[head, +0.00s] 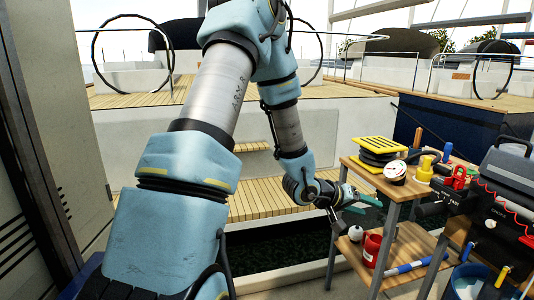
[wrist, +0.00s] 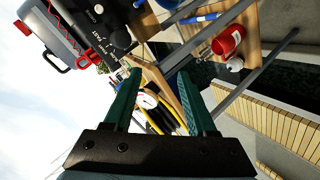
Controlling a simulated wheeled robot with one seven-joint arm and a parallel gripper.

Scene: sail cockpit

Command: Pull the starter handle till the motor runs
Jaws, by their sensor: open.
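A dark motor (head: 505,180) with a top carry handle and a red stripe stands at the right in the head view. It shows at the upper left in the wrist view (wrist: 78,28), turned on its side. A red handle-like part (head: 456,177) shows at its left side, and in the wrist view (wrist: 84,62); I cannot tell if it is the starter handle. My gripper (head: 367,202) has green fingers. It is open and empty, left of the motor and in front of the wooden shelf. In the wrist view, nothing is between its fingertips (wrist: 159,73).
A wooden shelf stand (head: 405,190) holds a yellow-and-black stack (head: 378,152) and a round gauge-like item (head: 396,172) on top. A red mug (head: 372,249) and a blue tube (head: 415,263) are on its lower shelf. A blue bucket (head: 465,284) stands at lower right.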

